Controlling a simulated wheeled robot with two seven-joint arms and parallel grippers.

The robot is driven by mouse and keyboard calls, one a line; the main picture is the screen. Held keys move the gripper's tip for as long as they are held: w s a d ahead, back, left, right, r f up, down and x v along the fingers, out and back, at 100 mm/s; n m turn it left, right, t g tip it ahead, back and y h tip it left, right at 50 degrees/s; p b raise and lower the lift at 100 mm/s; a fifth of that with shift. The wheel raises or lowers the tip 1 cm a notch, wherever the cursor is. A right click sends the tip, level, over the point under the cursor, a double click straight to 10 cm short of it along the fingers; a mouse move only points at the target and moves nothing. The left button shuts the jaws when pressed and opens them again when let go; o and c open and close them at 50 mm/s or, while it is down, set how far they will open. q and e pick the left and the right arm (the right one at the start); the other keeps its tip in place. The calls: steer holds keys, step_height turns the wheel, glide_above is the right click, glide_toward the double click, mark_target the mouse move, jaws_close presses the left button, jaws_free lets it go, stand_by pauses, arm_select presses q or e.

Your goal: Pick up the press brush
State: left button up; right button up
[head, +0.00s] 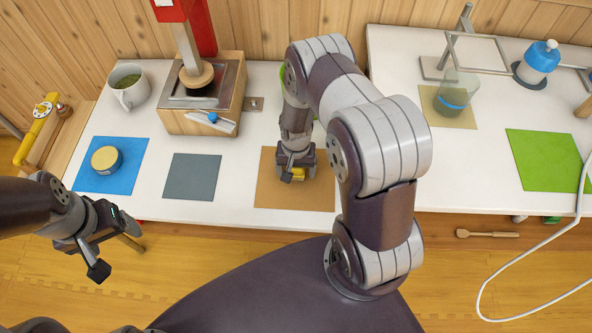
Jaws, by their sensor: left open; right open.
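I cannot tell for sure which thing is the press brush. A small yellow thing (298,174) shows at the fingertips of my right gripper (296,165), low over the brown mat (266,192). The gripper hides most of it, and its shape is unclear. The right gripper points down and is open; I cannot tell whether it touches the yellow thing. The red press (176,10) stands on a wooden block (181,125) at the back left. My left gripper (108,247) is open and empty, off the table's front edge.
A white mug (130,91), a yellow-lidded jar on a blue mat (120,182) and a bare grey mat (193,177) are at left. A blue-topped bottle (539,60), a beaker (455,93) and a green mat (548,161) are on the right table.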

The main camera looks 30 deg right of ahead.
steer(key=shift+r, duration=0.1)
steer(key=c, duration=1.2)
